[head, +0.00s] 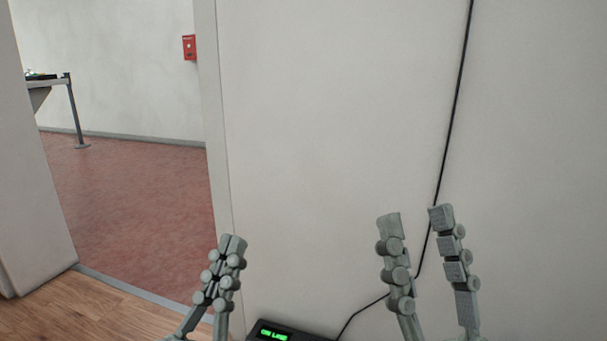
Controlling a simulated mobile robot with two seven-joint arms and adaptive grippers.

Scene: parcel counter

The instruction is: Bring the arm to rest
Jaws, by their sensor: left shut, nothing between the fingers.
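My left gripper (232,246) is at the lower middle left of the head view, pointing up, with its two fingers together and nothing between them. My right gripper (414,220) is further right, also pointing up. Its two fingers stand apart with a clear gap, and it is empty. Through the gap I see the pale wall and part of a black cable. Both grippers are in front of the wall, and the arms behind them are mostly out of the frame.
A black device with a green lit display (274,334) sits at the bottom edge between the grippers. A black cable (458,95) runs down the pale wall (330,130). On the left, a doorway opens onto a red floor (140,200), a table (50,82) and a red wall box (189,47).

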